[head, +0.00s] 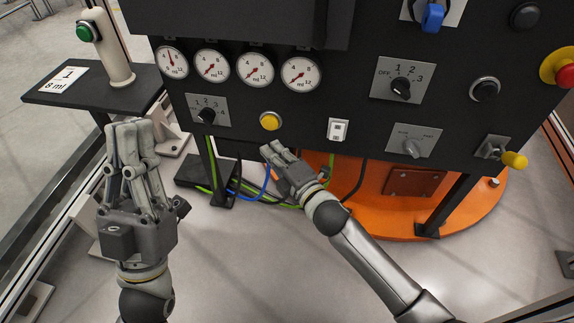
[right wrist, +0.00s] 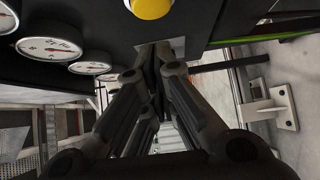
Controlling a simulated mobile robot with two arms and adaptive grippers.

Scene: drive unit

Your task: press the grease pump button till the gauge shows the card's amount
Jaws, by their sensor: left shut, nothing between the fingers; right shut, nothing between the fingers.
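The card (head: 64,80) on the dark side shelf reads "1" and "8 ml". Several round gauges sit in a row on the black panel. The leftmost gauge (head: 172,62) has its needle pointing about straight up; the needles of the others, such as the rightmost gauge (head: 300,73), point down-left. A yellow button (head: 270,121) is below them; it also shows in the right wrist view (right wrist: 152,7). My right gripper (head: 270,150) is shut and empty, just below the yellow button and apart from it. My left gripper (head: 126,128) is shut and empty, near the shelf.
A numbered selector knob (head: 207,115) is left of the yellow button. A green button (head: 84,32) tops a pale post on the shelf (head: 120,98). A white rocker switch (head: 338,129), other knobs and a red emergency stop (head: 564,70) are to the right. Cables hang below the panel.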

